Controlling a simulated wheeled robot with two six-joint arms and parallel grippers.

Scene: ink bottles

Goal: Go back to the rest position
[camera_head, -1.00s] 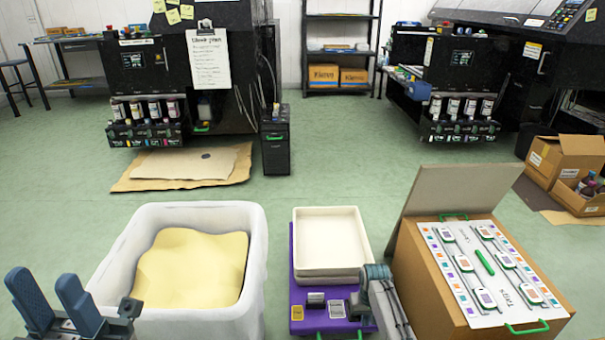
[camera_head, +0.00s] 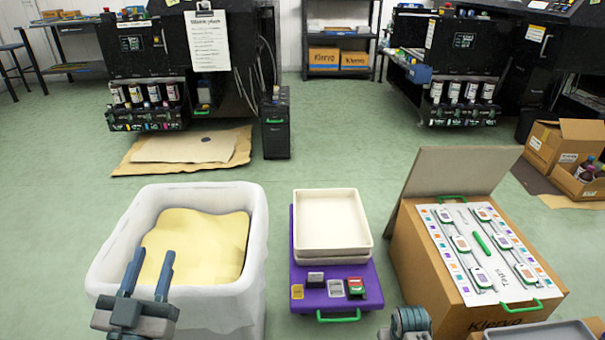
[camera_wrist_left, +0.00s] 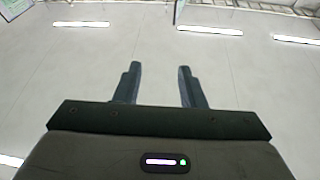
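My left gripper (camera_head: 151,272) shows in the head view in front of the white bin, its two fingers pointing up and standing apart with nothing between them. In the left wrist view the same gripper (camera_wrist_left: 158,84) is open and empty against the ceiling with its lights. A part of my right arm (camera_head: 408,323) shows at the bottom edge of the head view, right of the purple tray. Its fingertips cannot be made out.
A white bin (camera_head: 262,240) with a yellow lining (camera_head: 215,240) stands at left. A purple tray (camera_head: 375,290) holds cream trays (camera_head: 333,222) and small cartridges. A cardboard box (camera_head: 425,270) with a tag sheet stands at right. Printers with ink bottles stand behind, across green floor.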

